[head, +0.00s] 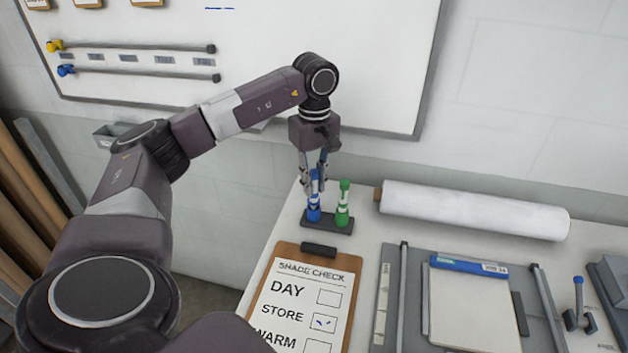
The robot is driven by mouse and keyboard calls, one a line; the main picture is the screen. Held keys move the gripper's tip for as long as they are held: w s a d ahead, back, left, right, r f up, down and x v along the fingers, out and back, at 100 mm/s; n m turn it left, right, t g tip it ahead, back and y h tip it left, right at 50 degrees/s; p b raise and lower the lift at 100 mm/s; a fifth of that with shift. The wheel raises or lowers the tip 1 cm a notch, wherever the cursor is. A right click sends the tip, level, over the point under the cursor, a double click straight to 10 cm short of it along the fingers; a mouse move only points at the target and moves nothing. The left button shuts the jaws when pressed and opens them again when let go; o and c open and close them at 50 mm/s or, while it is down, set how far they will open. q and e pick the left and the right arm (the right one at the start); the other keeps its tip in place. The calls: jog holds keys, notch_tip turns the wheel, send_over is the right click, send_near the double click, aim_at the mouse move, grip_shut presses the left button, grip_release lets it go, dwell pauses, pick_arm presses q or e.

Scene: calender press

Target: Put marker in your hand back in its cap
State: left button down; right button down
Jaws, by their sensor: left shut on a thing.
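My left gripper (314,182) points down over the dark marker holder (328,228) at the back left of the table. It is shut on the blue marker (314,188), which is upright between its fingers. The marker's lower end is at the blue cap (313,214) in the left place of the holder. I cannot tell how deep it sits in the cap. A green marker (343,203) stands upright in the holder, just to the right of the blue one. My right gripper is not in view.
A clipboard (266,285) headed "SHADE CHECK", with a blue mark in the STORE box, lies in front of the holder. A white roll (475,208) lies to the right. A grey press with a blue-edged pad (470,305) is at front right. A whiteboard (390,60) hangs behind.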

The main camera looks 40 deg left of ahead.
pick_arm(q)
jog(key=shift+f+b, duration=0.4)
jog(key=shift+f, duration=0.25)
jog(key=c, duration=1.8)
grip_release()
jog(key=shift+o, duration=0.2)
notch_tip(320, 180, up, 11)
jog(key=shift+w+r, duration=0.1)
jog(key=shift+r, duration=0.4)
